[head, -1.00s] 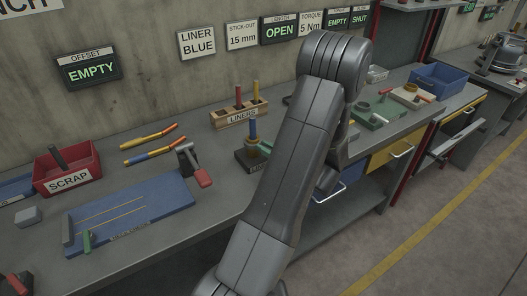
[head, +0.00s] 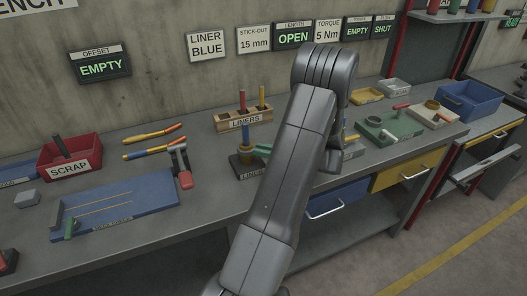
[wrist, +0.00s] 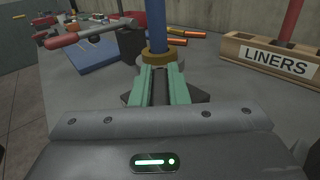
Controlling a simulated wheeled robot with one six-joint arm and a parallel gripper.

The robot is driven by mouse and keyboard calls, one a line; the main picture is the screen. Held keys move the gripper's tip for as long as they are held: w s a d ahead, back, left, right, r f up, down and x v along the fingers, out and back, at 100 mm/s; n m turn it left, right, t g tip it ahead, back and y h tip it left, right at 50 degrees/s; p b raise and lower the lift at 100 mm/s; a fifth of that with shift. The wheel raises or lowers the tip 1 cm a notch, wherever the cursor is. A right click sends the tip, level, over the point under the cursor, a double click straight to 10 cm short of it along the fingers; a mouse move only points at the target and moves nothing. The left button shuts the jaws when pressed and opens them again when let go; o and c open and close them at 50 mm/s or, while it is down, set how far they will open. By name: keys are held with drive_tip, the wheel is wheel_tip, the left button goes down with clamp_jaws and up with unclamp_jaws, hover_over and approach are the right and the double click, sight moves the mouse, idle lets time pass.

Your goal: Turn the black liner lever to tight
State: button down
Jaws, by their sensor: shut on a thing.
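The liner fixture is a dark block with a label (head: 250,173) on the bench. A blue liner (head: 245,134) stands upright in it; in the wrist view the blue liner (wrist: 156,22) rises from a brass collar (wrist: 160,57). My gripper (wrist: 161,75) has two mint-green fingers, closed beside the collar with a dark bar between them. That bar appears to be the black liner lever (wrist: 160,88); its far end and exact angle are hidden. In the head view my arm covers most of the gripper, with a green finger (head: 263,150) showing at the fixture's right side.
A wooden liner rack (head: 243,121) with red and yellow liners stands just behind the fixture. A blue cutting board (head: 120,212) with a red-handled lever, loose tubes and a red scrap bin (head: 70,157) lie left. Wall signs read LINER BLUE and TORQUE 5 Nm.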

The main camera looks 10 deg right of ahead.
idle(0.3)
drive_tip(key=c, duration=1.4)
unclamp_jaws()
drive_tip(key=shift+r, duration=0.1)
wheel_tip(320, 180, up, 10)
drive_tip(key=shift+f+b, duration=0.1)
drive_tip(key=shift+b, duration=0.35)
drive_tip(key=shift+c, duration=0.3)
